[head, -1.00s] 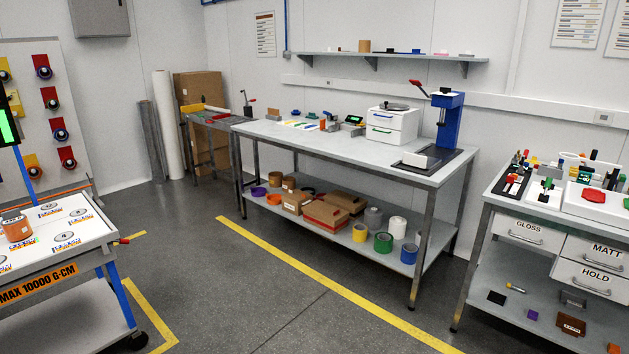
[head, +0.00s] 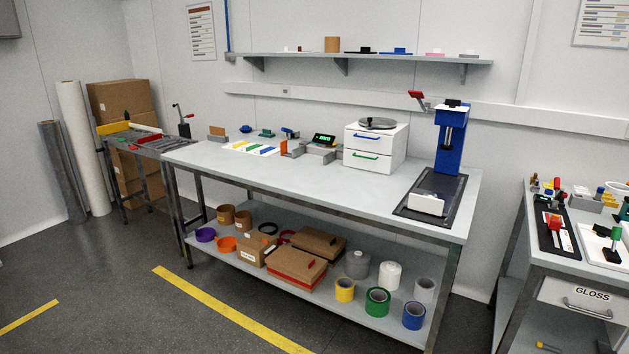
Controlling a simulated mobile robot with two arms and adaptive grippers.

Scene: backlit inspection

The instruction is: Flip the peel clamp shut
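A blue upright press-like stand (head: 449,142) is at the right end of the long grey bench, on a dark base plate (head: 447,194). A lever with a red handle (head: 416,94) sticks up and left from near its top; it looks raised. A white block (head: 427,204) sits on the front of the base plate. I cannot tell for certain which part is the peel clamp. Another toggle-like piece with a red part (head: 554,222) stands on the right bench. Neither of my grippers is in view.
The long bench (head: 300,187) has free top in front of the white drawer unit (head: 376,147). Its lower shelf holds boxes and tape rolls. The right bench (head: 575,262) stands apart beyond a gap. Floor before the long bench is open, with yellow lines (head: 228,308).

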